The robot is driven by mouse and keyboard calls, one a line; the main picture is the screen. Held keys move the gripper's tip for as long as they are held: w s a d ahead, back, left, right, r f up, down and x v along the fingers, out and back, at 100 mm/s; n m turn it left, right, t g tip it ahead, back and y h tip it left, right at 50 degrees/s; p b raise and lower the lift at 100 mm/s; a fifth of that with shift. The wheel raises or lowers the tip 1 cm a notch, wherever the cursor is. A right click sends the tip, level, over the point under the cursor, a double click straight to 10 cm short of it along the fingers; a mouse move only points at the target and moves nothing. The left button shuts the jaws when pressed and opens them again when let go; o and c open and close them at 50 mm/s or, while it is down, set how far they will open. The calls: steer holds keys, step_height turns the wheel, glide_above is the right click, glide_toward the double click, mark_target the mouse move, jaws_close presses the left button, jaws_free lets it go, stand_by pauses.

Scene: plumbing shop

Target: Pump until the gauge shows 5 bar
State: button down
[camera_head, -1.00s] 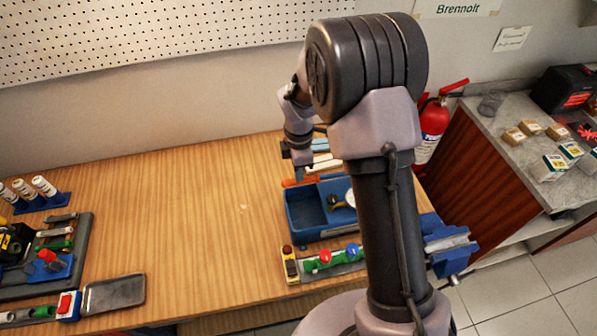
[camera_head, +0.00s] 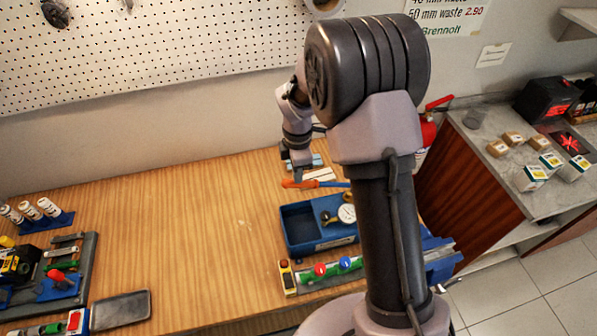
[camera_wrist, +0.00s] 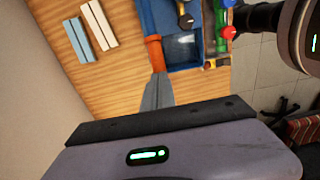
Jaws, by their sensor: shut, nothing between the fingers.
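The blue test pump (camera_head: 301,230) stands on the wooden bench, with an open tank at its left. Its round white gauge (camera_head: 346,213) faces up; the needle is too small to read. The pump's lever has an orange grip (camera_head: 296,184) and lies along the tank's far side. My gripper (camera_head: 300,176) is shut and empty, pointing down right at the orange grip. In the wrist view my shut fingers (camera_wrist: 157,78) end at the orange grip (camera_wrist: 154,53); I cannot tell if they touch. The tank (camera_wrist: 183,50) is beside it. My arm hides the pump's right end.
A valve rail with red and blue knobs (camera_head: 321,269) lies in front of the pump. Pale strips (camera_head: 320,174) lie behind it. A grey tray (camera_head: 120,309) and tool stand (camera_head: 60,285) are at left. The bench middle is clear.

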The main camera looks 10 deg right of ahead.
steer(key=shift+a+f+b, duration=0.8)
steer(key=shift+f+b, duration=2.75)
steer(key=shift+f, duration=1.65)
steer(key=r+p, duration=0.3)
steer(key=r, duration=0.1)
steer(key=d+r+p, duration=0.1)
steer(key=r+p, duration=0.2)
steer(key=r, duration=0.1)
steer(key=d+r+p, duration=0.1)
steer(key=r+p, duration=0.3)
steer(key=shift+r, duration=0.35)
steer(key=shift+f, duration=0.35)
steer(key=shift+a+f+b, duration=0.1)
steer(key=shift+b, duration=0.2)
